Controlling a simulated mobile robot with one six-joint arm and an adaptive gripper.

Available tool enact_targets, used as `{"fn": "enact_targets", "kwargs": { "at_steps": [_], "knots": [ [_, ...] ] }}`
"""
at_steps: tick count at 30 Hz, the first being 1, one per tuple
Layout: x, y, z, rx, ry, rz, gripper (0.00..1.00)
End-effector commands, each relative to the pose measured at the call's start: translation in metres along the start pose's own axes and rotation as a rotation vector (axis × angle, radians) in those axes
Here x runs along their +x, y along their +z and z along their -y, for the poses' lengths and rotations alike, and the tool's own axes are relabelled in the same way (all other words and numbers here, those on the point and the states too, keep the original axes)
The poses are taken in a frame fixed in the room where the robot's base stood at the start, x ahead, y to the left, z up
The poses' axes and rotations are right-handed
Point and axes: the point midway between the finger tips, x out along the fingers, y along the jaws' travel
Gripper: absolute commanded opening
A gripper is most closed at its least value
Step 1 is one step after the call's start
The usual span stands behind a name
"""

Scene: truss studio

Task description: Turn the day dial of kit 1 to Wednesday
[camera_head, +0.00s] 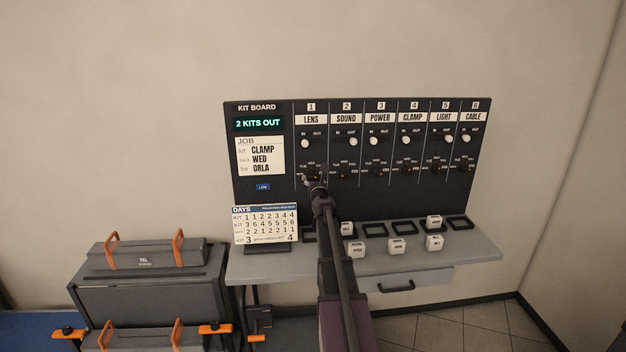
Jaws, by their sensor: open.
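The kit board (262,205) stands upright against the wall with six numbered columns. Kit 1 (311,119) is the LENS column at the left of the row. Its day dial (309,170) is below the IN/OUT switch (305,143). My gripper (315,184) is open at the dial, in front of its lower part. It hides most of the dial, so I cannot tell which day it points to or whether the fingers touch it. The job card (260,157) reads CLAMP, WED, ORLA.
The day dial of kit 2 (344,175) is close on the right. A DAYS card (265,224) stands on the shelf (465,247) at lower left. Several white labelled blocks (397,246) sit on the shelf. Grey cases (150,285) stand at left.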

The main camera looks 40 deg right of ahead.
Motion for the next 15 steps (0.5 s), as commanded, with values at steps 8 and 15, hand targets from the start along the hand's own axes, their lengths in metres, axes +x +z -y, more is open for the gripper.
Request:
{"fn": "enact_targets", "kwargs": {
  "at_steps": [8,15],
  "knots": [
    [0.0136,-0.0001,-0.0006,0.0,0.001,0.0,0.83],
    [0.0134,-0.0002,-0.0009,0.0,0.001,0.0,0.83]
  ]
}}
